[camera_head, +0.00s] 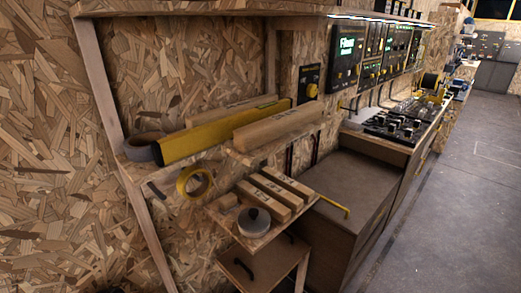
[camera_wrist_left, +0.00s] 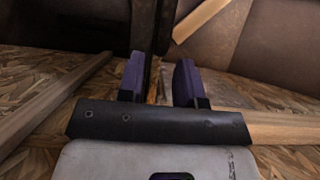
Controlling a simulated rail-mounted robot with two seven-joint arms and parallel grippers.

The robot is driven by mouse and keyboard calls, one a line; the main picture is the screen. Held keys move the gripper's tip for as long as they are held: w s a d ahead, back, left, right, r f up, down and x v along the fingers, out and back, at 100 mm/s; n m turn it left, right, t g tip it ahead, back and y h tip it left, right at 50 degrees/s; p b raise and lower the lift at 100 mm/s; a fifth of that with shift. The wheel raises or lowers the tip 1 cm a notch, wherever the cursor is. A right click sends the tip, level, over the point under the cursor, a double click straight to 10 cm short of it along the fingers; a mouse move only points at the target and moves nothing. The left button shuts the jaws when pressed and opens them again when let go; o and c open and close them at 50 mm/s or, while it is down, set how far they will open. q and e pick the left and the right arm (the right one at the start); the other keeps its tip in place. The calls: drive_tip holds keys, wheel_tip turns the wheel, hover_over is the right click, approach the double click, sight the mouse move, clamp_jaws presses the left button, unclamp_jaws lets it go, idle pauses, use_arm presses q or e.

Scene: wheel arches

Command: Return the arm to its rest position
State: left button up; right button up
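My left gripper (camera_wrist_left: 160,76) shows in the left wrist view. Its two purple fingers stand apart with a gap between them, and I see nothing held in the gap. A dark upright bar (camera_wrist_left: 166,25) shows beyond the fingers; I cannot tell its distance. Neither of my arms is clearly visible in the head view, and my right gripper is in no view.
A cabinet (camera_head: 350,185) and control panels (camera_head: 345,55) stand beyond. The floor (camera_head: 450,200) at right is clear.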

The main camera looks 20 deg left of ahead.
use_arm(q)
drive_tip(key=shift+s+r+g+h+p, duration=0.1)
drive_tip(key=shift+r+g+h+p, duration=0.3)
drive_tip(key=shift+r+p, duration=0.7)
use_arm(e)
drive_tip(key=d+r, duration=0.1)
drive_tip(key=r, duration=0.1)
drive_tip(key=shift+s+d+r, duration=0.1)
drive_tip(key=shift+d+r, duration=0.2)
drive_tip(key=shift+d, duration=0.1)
use_arm(q)
drive_tip(key=shift+r, duration=0.15)
drive_tip(key=shift+s+d+p, duration=0.1)
drive_tip(key=shift+s+p, duration=0.05)
drive_tip(key=shift+p, duration=0.15)
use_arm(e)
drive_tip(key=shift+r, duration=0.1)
